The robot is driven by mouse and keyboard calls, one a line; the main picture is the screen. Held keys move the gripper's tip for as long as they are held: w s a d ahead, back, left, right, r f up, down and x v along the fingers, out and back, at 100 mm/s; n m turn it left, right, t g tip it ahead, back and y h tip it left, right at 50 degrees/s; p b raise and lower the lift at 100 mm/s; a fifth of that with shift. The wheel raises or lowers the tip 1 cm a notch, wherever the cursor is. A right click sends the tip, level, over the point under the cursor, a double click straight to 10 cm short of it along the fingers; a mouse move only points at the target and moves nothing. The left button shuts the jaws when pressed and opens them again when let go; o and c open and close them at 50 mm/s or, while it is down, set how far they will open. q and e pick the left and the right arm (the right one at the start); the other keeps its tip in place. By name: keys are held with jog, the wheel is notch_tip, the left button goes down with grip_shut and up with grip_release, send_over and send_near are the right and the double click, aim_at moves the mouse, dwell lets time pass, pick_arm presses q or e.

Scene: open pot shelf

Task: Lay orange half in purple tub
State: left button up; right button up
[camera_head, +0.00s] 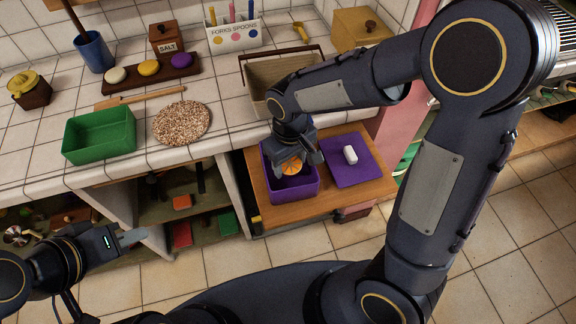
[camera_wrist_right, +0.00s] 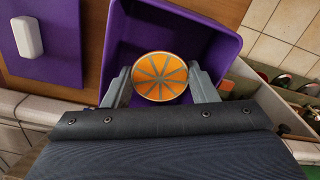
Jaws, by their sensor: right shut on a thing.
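The orange half (camera_head: 292,167) is between the fingers of my right gripper (camera_head: 296,160), its cut face showing. In the right wrist view the orange half (camera_wrist_right: 160,76) sits between the two grey fingertips of the right gripper (camera_wrist_right: 161,86), which is shut on it. The purple tub (camera_head: 303,194) stands on a wooden board beside the counter. The orange half is over the tub's opening, and I cannot tell whether it touches the floor of the purple tub (camera_wrist_right: 225,38). My left gripper (camera_head: 130,238) is at the lower left, away from the tub; its jaw gap is unclear.
A purple mat (camera_head: 341,177) with a white block (camera_head: 350,155) lies right of the tub. A green tub (camera_head: 100,136), a speckled round mat (camera_head: 182,122) and a beige basket (camera_head: 262,82) are on the tiled counter. Open shelves (camera_head: 190,205) lie below.

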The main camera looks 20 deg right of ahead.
aim_at(288, 169)
jog(key=shift+w+f, duration=0.45)
jog(key=shift+f, duration=1.7)
jog(key=shift+f, duration=0.15)
jog(key=o, duration=0.5)
jog(key=shift+f, duration=0.1)
jog(key=shift+o, duration=0.9)
